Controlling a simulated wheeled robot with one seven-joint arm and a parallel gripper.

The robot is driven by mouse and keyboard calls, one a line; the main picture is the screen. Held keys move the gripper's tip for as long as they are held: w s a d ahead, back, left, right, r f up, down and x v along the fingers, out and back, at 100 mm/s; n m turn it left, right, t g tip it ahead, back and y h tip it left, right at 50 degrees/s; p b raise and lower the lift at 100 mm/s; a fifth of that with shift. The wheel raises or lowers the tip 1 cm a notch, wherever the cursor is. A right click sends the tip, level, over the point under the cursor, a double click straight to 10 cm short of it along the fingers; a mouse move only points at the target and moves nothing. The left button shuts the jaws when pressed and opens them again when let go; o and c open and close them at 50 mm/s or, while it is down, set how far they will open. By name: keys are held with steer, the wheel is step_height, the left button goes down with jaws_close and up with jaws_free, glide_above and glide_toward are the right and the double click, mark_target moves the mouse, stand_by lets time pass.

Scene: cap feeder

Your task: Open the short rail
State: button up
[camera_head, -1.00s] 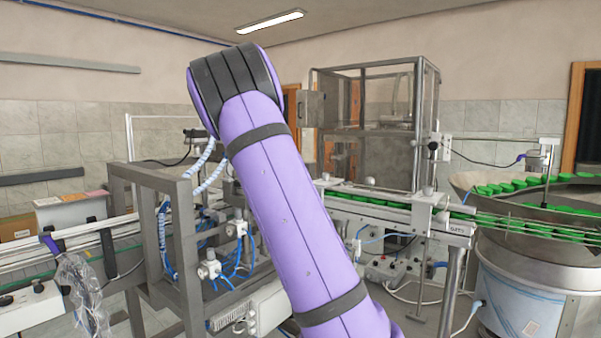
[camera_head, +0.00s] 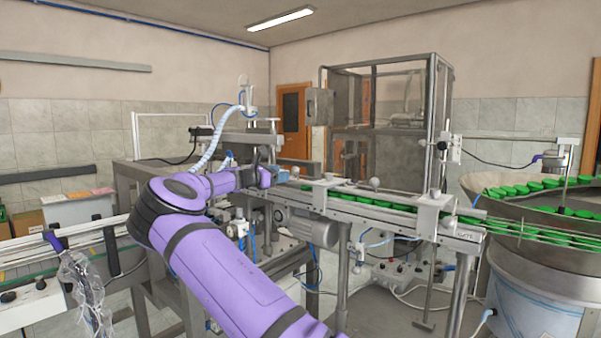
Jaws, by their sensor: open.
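My gripper (camera_head: 267,172) is small and dark at the end of my purple arm, by the left end of the cap conveyor (camera_head: 395,217). It is open, and nothing shows held in it; its fingertips are hard to make out. Thin rails run along the conveyor beside a row of green caps (camera_head: 350,193). A short grey-blue bar (camera_head: 303,168) lies just right of my gripper at the conveyor's left end. I cannot tell for sure whether this bar is the short rail, or whether my gripper touches it.
A glass-walled machine cabinet (camera_head: 385,130) stands behind the conveyor. A round steel bowl (camera_head: 525,232) with green caps is at right. A motor (camera_head: 308,226) hangs under the conveyor. A grey metal frame (camera_head: 150,172) and a bottle line (camera_head: 70,240) are at left.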

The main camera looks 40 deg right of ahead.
mark_target(299, 179)
steer(key=d, duration=0.6)
steer(key=s+d, duration=0.1)
steer(key=d, duration=0.2)
steer(key=shift+d, duration=0.25)
steer(key=shift+c, duration=0.2)
jaws_close()
